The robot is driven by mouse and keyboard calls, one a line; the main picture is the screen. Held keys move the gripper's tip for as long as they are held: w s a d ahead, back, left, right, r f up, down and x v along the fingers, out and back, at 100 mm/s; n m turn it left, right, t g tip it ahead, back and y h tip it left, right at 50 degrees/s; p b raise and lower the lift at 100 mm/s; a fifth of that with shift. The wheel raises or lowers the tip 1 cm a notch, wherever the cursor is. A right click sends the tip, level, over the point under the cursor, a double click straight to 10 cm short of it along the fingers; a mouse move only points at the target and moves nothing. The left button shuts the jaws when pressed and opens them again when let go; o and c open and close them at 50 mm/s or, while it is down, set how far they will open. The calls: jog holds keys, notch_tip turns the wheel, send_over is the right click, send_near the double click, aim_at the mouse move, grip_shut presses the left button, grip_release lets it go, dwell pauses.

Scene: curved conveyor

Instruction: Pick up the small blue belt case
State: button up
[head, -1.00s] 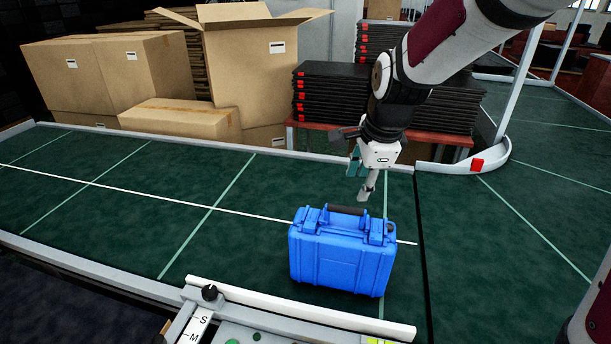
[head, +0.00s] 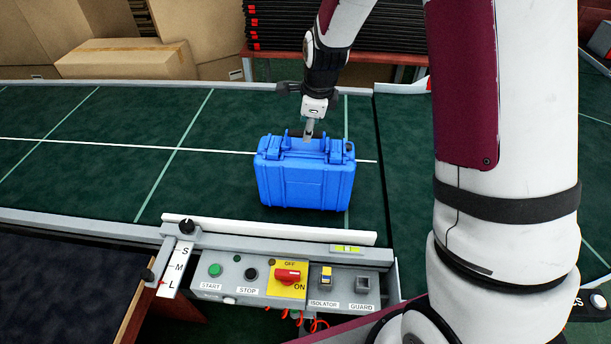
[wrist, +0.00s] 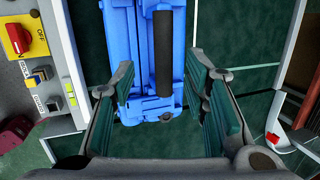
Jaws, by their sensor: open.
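The blue case (head: 304,185) stands upright on the green conveyor belt, its dark handle on top. In the wrist view the blue case (wrist: 133,60) runs up the middle, with its black handle (wrist: 161,50) toward the top. My gripper (head: 309,133) is just above the case's top, pointing down. In the wrist view my gripper (wrist: 168,105) has its two green-padded fingers apart, one on each side of the handle's near end. The fingers look empty. In the head view the gripper hides part of the handle.
Cardboard boxes (head: 125,62) and stacked black trays stand beyond the far rail. The belt (head: 100,180) left of the case is clear.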

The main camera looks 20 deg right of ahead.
jog(key=shift+w+p+x, duration=0.2)
jog(key=shift+p+x, duration=0.35)
jog(key=shift+x, duration=2)
jog(key=shift+a, duration=0.1)
grip_shut()
jog(key=shift+w+r, duration=0.1)
jog(key=shift+r, duration=0.05)
